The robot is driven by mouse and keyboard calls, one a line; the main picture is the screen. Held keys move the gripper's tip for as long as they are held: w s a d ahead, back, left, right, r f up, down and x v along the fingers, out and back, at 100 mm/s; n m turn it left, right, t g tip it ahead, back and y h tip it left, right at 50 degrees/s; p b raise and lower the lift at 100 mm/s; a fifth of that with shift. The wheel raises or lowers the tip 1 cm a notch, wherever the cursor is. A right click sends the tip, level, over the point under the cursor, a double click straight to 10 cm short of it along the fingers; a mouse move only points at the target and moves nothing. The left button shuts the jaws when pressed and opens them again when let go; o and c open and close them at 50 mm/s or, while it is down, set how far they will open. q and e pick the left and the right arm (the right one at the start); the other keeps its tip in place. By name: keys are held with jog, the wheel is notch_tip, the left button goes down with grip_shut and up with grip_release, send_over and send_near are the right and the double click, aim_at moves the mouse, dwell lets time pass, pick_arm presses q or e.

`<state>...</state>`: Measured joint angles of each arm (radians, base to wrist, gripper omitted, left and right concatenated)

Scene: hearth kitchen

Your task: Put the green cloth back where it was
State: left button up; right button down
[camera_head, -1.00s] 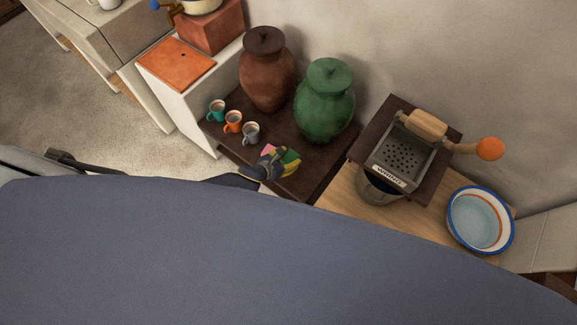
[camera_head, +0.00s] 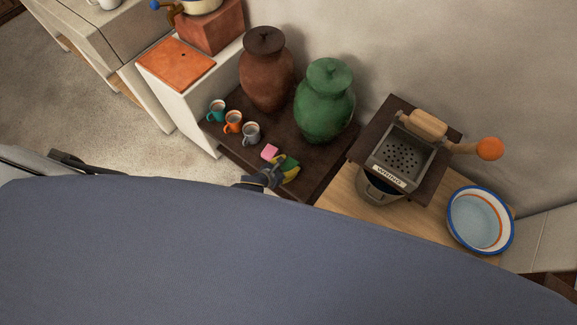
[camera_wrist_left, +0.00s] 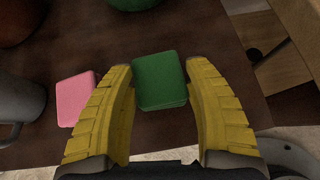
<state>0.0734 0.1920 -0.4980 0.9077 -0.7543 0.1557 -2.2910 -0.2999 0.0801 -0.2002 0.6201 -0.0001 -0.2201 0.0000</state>
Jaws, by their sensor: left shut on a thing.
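The green cloth (camera_head: 287,161) is a small folded green square at the front of the dark shelf top (camera_head: 310,185). My left gripper (camera_head: 286,172) is shut on it. In the left wrist view the green cloth (camera_wrist_left: 159,82) sits between the tips of the yellow fingers (camera_wrist_left: 164,95), its far part reaching past them. I cannot tell whether it touches the shelf or is slightly raised. A pink folded cloth (camera_head: 270,151) lies just left of it, also in the left wrist view (camera_wrist_left: 75,98), apart from the fingers. My right gripper is not in view.
A teal mug (camera_head: 216,111), an orange mug (camera_head: 233,121) and a grey mug (camera_head: 251,133) stand in a row to the left. A brown jar (camera_head: 267,75) and a green jar (camera_head: 324,105) stand behind.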

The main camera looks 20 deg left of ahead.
pick_arm(q)
jog(key=shift+f, duration=0.25)
jog(key=shift+f, duration=0.15)
jog(key=o, duration=1.4)
jog(key=shift+v, duration=6.1)
jog(key=s+a+f+n+g+y, duration=0.2)
jog(key=s+a+f+n, duration=0.3)
jog(key=f+n, duration=0.4)
jog(key=s+a+f+n+g+y, duration=0.1)
jog(key=s+a+f+n+y, duration=0.15)
jog(key=s+f+n, duration=0.65)
jog(key=s+f+n+g, duration=0.2)
jog(key=s+n, duration=0.4)
jog(key=s, duration=0.2)
jog(key=s+d+f+n+g, duration=0.1)
jog(key=s+f+n, duration=0.2)
jog(key=s+n, duration=0.4)
jog(key=s+f+n+g, duration=0.2)
jog(key=s+n, duration=0.4)
jog(key=s, duration=0.2)
jog(key=shift+s+d+f+n+g+y, duration=0.2)
jog(key=shift+s+f+n+g+y, duration=0.1)
jog(key=shift+s+n, duration=0.1)
